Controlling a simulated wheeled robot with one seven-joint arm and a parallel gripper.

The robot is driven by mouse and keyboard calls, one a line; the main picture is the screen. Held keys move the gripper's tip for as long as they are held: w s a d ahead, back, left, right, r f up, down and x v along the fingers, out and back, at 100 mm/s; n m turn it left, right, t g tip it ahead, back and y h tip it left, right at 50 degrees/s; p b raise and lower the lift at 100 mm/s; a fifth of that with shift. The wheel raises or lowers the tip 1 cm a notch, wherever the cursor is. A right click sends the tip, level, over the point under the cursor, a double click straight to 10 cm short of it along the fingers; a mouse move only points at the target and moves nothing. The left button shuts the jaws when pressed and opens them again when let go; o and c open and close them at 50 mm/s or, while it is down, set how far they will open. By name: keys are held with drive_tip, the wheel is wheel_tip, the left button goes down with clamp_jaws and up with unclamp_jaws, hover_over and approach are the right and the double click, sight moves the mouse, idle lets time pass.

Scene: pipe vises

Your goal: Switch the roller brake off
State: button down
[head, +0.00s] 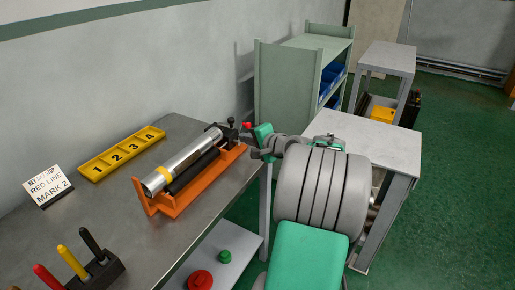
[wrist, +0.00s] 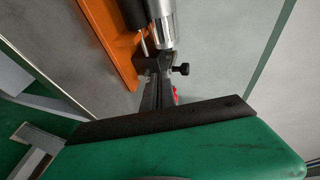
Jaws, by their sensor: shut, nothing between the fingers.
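An orange roller stand (head: 196,190) sits on the grey bench, with a dark roller (head: 192,172) and a silver pipe (head: 184,158) with a yellow band. At its far right end are a dark bracket (head: 231,131) and a small red knob (head: 247,125), apparently the brake lever's. My green gripper (head: 260,133) is shut and empty, right beside the red knob. In the wrist view, a sliver of the red knob (wrist: 175,94) shows beyond the gripper's dark edge, and a black thumb knob (wrist: 181,69) sits by the pipe end. Contact and the lever's setting cannot be told.
A yellow numbered tray (head: 122,153) and a white sign (head: 49,186) reading "RED LINE MARK 2" stand at the left. A black holder (head: 98,272) has red, yellow and black handles. A green shelf unit (head: 283,90) and grey tables stand behind my arm.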

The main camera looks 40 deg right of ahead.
drive_tip(key=s+d+m+t+h+b, duration=0.1)
drive_tip(key=s+d+m+t+h, duration=0.3)
drive_tip(key=d, duration=0.7)
drive_tip(key=shift+m+g+y, duration=0.4)
drive_tip(key=shift+g+y, duration=0.3)
drive_tip(key=shift+y, duration=0.1)
drive_tip(key=w, duration=0.2)
drive_tip(key=w+f, duration=0.1)
drive_tip(key=w, duration=0.4)
drive_tip(key=shift+w+d+f+b, duration=0.2)
drive_tip(key=shift+w+d+b, duration=0.15)
drive_tip(key=shift+w+b, duration=0.05)
drive_tip(key=shift+w+a+r, duration=0.1)
drive_tip(key=shift+w, duration=0.45)
drive_tip(key=a, duration=0.2)
drive_tip(key=shift+s+a+r, duration=0.3)
drive_tip(key=shift+s, duration=0.1)
drive_tip(key=shift+s+a, duration=0.1)
drive_tip(key=shift+a, duration=0.35)
drive_tip(key=shift+s+b, duration=0.1)
drive_tip(key=shift+b, duration=0.4)
